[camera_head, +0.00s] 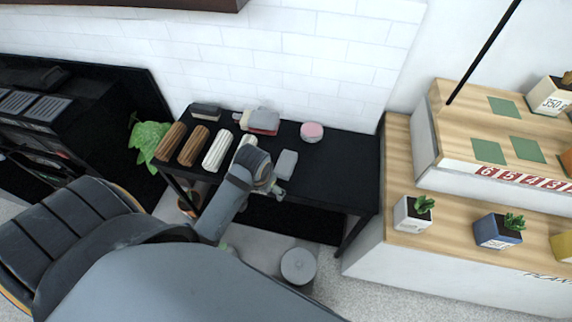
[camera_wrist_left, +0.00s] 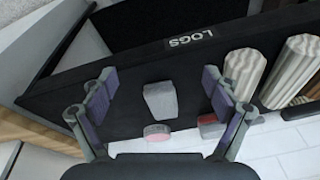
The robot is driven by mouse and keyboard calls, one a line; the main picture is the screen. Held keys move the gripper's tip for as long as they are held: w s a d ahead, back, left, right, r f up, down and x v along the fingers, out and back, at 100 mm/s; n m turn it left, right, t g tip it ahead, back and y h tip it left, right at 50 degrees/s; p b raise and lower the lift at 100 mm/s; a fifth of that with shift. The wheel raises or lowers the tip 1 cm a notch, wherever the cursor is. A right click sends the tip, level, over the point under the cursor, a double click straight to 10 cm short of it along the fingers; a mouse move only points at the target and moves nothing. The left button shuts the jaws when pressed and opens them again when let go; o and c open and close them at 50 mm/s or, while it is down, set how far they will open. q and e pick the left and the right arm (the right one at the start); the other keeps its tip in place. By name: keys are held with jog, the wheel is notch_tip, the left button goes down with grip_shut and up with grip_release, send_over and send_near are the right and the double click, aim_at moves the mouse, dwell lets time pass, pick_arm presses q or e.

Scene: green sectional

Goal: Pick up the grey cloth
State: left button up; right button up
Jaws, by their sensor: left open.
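The grey cloth (camera_head: 286,163) looks like a small, flat, light-grey block lying on the black table. In the left wrist view the cloth (camera_wrist_left: 160,101) lies between the two fingers in the picture, with the table under it. My left gripper (camera_head: 277,190) is at the table's front edge, just in front of and left of the cloth. In the left wrist view my left gripper (camera_wrist_left: 159,80) is open and empty, its fingers spread wide on either side of the cloth and not touching it. My right gripper is in neither view.
The black table (camera_head: 335,180) also holds brown rolls (camera_head: 170,142), pale ribbed rolls (camera_head: 217,150), a pink round item (camera_head: 312,131) and a grey and red item (camera_head: 263,121). A wooden counter (camera_head: 398,150) with potted plants stands right. A grey bin (camera_head: 298,266) is in front.

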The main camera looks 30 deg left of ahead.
pick_arm(q)
jog(key=w+r+n+g, duration=0.1)
jog(key=w, duration=0.8)
jog(key=n+g, duration=0.1)
send_near(286, 162)
jog(key=shift+h, duration=0.4)
jog(key=f, duration=0.9)
jog(key=shift+w+a+f, duration=0.2)
jog(key=shift+a+f, duration=0.15)
jog(key=c, duration=1.1)
jog(key=shift+c, duration=0.2)
jog(key=shift+r, duration=0.1)
jog(key=shift+r, duration=0.55)
jog(key=s+a+r+p, duration=0.1)
jog(key=s+a+r, duration=0.7)
jog(key=s+r, duration=0.3)
jog(key=shift+s+r, duration=0.25)
jog(key=shift+r, duration=0.15)
